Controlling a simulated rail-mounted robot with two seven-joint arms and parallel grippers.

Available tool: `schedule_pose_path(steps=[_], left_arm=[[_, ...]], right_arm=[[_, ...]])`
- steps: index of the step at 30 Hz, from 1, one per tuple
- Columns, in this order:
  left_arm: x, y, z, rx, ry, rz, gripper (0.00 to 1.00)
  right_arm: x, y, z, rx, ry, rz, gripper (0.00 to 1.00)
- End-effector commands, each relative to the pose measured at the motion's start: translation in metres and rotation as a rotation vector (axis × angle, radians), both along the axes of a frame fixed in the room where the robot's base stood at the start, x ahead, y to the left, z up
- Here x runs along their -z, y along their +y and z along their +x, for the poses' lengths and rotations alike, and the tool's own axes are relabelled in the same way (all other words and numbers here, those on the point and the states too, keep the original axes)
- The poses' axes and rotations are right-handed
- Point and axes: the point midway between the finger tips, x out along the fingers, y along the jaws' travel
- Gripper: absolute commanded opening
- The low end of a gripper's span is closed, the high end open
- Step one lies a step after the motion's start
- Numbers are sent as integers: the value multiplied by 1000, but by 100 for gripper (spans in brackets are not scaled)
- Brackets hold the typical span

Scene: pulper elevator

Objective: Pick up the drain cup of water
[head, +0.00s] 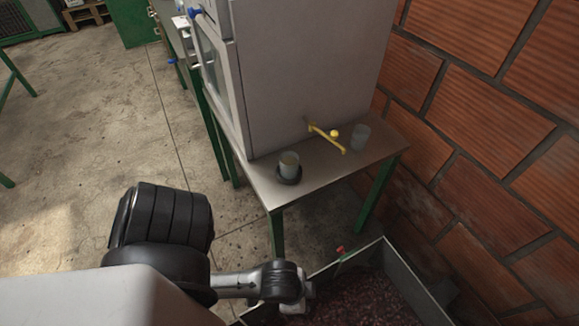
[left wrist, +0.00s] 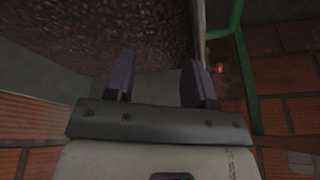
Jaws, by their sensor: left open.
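Two cups stand on the small metal-topped table in the head view. One cup (head: 289,163) sits in a dark round holder near the table's front edge and seems to hold pale liquid. A clear greyish cup (head: 361,137) stands farther right, beside the yellow tap (head: 328,137); its contents are hard to make out. I cannot tell which is the drain cup. My left gripper (left wrist: 157,60) is open and empty, over or near the bin of dark reddish material. In the head view its wrist is low in the picture, below and apart from both cups; its fingers are not clear there.
A large grey cabinet (head: 305,70) stands on the table (head: 340,171) behind the cups. A brick wall (head: 470,110) closes the right side. The bin (head: 409,276) of dark material lies below the table's front. Open floor (head: 110,120) is at left.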

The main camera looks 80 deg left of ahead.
Motion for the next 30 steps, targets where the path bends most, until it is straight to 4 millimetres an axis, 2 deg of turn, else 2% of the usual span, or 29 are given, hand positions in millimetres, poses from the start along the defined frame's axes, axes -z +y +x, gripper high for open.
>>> schedule_pose_path(steps=[4, 7, 14, 17, 20, 30], left_arm=[[0, 0, 0, 0, 0, 0, 50], [0, 0, 0, 0, 1, 0, 41], [-1, 0, 0, 0, 1, 0, 40], [-13, 0, 6, 0, -12, 0, 40], [-43, 1, 19, 3, -46, 4, 40], [-205, 40, 96, 129, -236, 184, 40]], right_arm=[[0, 0, 0, 0, 1, 0, 43], [0, 0, 0, 0, 1, 0, 43], [-1, 1, 0, 2, 0, 3, 43], [-10, 1, 0, 4, 3, 5, 43], [-33, 2, 0, 5, 4, 7, 43], [-151, 3, 0, 6, -2, 10, 43]])
